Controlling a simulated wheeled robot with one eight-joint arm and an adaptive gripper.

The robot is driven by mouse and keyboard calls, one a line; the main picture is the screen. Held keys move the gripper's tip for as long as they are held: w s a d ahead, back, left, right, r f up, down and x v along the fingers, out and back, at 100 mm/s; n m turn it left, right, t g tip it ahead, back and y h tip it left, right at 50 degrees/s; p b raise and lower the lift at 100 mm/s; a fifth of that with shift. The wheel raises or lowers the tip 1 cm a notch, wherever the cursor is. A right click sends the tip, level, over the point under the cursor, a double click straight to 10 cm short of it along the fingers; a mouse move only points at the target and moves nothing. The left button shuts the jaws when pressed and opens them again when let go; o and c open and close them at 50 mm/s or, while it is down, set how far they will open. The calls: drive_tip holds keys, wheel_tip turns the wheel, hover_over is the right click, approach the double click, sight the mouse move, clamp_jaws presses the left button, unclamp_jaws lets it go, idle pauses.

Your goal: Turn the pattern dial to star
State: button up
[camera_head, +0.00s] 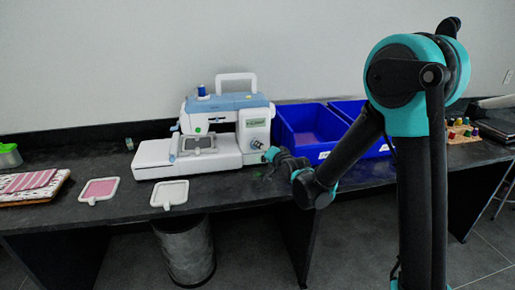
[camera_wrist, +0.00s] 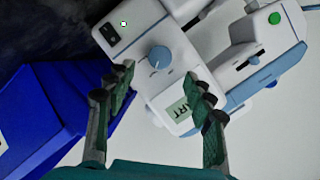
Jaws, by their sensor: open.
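The white and blue embroidery machine (camera_head: 205,148) stands on the dark counter in the head view. In the wrist view its blue round dial (camera_wrist: 159,57) is on the white face, just beyond and between my fingertips. A small display (camera_wrist: 178,110) nearby reads letters ending in "ART"; my right finger partly covers it. My gripper (camera_wrist: 160,74) is open and empty, one finger on each side of the dial in the picture. I cannot tell whether either finger touches it. In the head view my gripper (camera_head: 274,157) is at the machine's right end.
Blue bins (camera_head: 323,152) stand right of the machine, close to my gripper; one also shows in the wrist view (camera_wrist: 50,120). Two embroidery hoops, pink (camera_head: 99,189) and grey (camera_head: 170,194), lie on the front left counter (camera_head: 128,208). Striped fabric (camera_head: 32,182) lies farther left.

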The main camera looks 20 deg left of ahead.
drive_tip(key=x, duration=0.6)
drive_tip(key=c, duration=1.1)
